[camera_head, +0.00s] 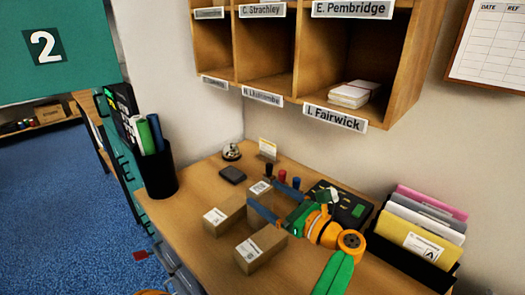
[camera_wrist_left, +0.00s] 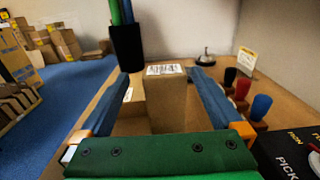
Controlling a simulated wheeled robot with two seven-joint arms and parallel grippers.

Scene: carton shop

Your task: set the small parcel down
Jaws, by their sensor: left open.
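Several small brown parcels with white labels stand on the wooden desk: one at the left (camera_head: 223,218), one behind it (camera_head: 262,192), one nearest me (camera_head: 262,249). My left gripper (camera_head: 265,197) reaches over the desk with its blue fingers spread. In the left wrist view, the open fingers (camera_wrist_left: 163,98) stand either side of a labelled parcel (camera_wrist_left: 166,102), with a gap at each side. Another parcel (camera_wrist_left: 131,108) shows beside it to the left. My right gripper is not seen.
A black pen cup (camera_head: 158,176) stands at the desk's left edge. A bell (camera_head: 231,152), stamps (camera_head: 282,177) and a dark keypad device (camera_head: 345,208) are behind and to the right. A folder rack (camera_head: 420,232) stands far right. Wooden pigeonholes (camera_head: 300,90) hang above.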

